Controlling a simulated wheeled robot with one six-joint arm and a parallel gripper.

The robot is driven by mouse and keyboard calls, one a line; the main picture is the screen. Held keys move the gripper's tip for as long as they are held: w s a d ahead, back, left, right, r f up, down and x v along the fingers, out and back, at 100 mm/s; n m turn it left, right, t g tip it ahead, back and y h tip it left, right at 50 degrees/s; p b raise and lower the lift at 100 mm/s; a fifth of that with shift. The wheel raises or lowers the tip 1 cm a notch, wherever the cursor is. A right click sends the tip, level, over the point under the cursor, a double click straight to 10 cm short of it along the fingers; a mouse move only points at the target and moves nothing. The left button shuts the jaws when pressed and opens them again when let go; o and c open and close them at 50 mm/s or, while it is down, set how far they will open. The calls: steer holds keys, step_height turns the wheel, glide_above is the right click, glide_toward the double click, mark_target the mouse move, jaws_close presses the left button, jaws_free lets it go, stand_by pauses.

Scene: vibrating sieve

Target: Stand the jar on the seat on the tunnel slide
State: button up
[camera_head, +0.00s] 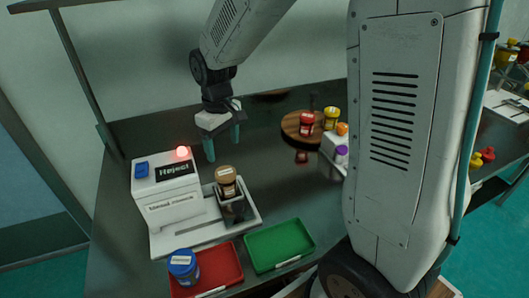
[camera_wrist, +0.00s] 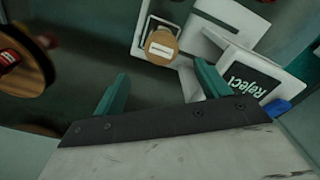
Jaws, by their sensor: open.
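A jar with a tan lid and a pale label (camera_head: 227,182) stands upright in or on a dark seat (camera_head: 233,208) over a white base plate (camera_head: 206,235). From above, its lid (camera_wrist: 161,47) shows in the wrist view, with the white plate around it. Beside it is a white box (camera_head: 166,190) with a "Reject" sign and a lit red lamp. My gripper (camera_head: 222,150) is open and empty, behind and above the jar in the head view. Its teal fingers (camera_wrist: 160,88) are apart from the jar. The jar's lower part is hidden by the dark seat.
A blue-lidded jar (camera_head: 182,264) stands on a red tray (camera_head: 220,272) at the front. A green tray (camera_head: 280,245) beside it is empty. A round wooden board (camera_head: 291,126) holds red and yellow jars. A white rack (camera_head: 333,150) with small jars stands near my arm.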

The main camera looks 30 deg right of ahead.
steer(key=s+d+r+m, duration=0.1)
steer(key=s+r, duration=0.3)
steer(key=s, duration=0.4)
steer(key=s+d+r+m, duration=0.1)
steer(key=s+r, duration=0.3)
steer(key=s, duration=0.5)
steer(key=s+d+r+m+t, duration=0.1)
steer(key=s+r+m, duration=0.1)
steer(key=s, duration=0.7)
steer(key=shift+r, duration=0.9)
